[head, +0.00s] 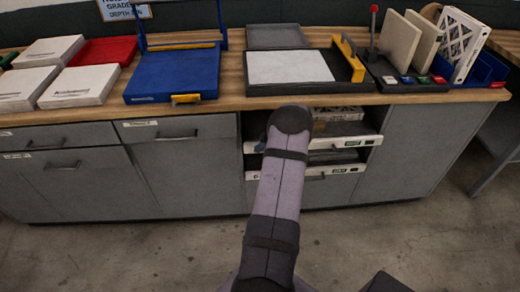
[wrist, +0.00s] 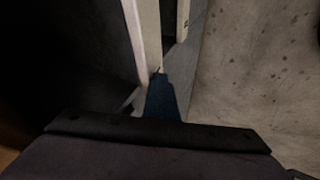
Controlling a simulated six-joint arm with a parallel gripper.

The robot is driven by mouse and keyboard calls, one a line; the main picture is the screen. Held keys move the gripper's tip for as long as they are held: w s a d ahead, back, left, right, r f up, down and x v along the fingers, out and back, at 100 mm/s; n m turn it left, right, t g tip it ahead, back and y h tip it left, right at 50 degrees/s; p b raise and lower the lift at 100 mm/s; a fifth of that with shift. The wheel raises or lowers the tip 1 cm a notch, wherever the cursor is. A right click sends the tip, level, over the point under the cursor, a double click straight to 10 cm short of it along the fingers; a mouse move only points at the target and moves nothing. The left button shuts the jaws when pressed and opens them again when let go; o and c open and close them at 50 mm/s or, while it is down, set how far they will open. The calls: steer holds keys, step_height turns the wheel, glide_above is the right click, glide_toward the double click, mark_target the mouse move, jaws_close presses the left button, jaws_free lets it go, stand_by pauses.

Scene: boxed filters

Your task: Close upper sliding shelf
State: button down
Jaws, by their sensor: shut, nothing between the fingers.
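My arm covers the middle of both fronts in the head view. My gripper (wrist: 161,74) is shut and empty, its dark blue fingers pointing at the shelf fronts in the wrist view. The fingertips are at the white upper shelf front (wrist: 150,35), close to or touching it; contact cannot be told. In the head view the gripper is mostly hidden behind my arm.
Grey closed drawers and doors (head: 65,165) flank the bay. The wooden counter (head: 225,103) above holds white boxes, a blue press (head: 172,75) and a black tray (head: 357,73). A boxed filter (head: 340,113) lies inside the bay. The concrete floor (head: 420,235) in front is clear.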

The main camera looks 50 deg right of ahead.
steer(key=shift+w+d+p, duration=0.9)
steer(key=shift+w+d, duration=0.25)
steer(key=shift+w, duration=0.05)
steer(key=shift+d+r, duration=0.1)
steer(key=shift+r, duration=0.05)
steer(key=shift+w+d+r, duration=0.1)
steer(key=shift+w, duration=0.05)
steer(key=shift+a+p, duration=0.2)
steer(key=shift+p, duration=0.1)
steer(key=shift+s+a, duration=0.15)
steer(key=shift+s, duration=0.15)
steer(key=s+a+p, duration=0.2)
steer(key=s, duration=0.1)
steer(key=b, duration=0.1)
glide_toward(257, 142)
steer(key=shift+s+a+r, duration=0.25)
steer(key=shift+s+a, duration=0.55)
steer(key=shift+s, duration=0.25)
steer(key=shift+s+a+r, duration=0.2)
steer(key=shift+s+a, duration=0.55)
steer(key=shift+s, duration=0.3)
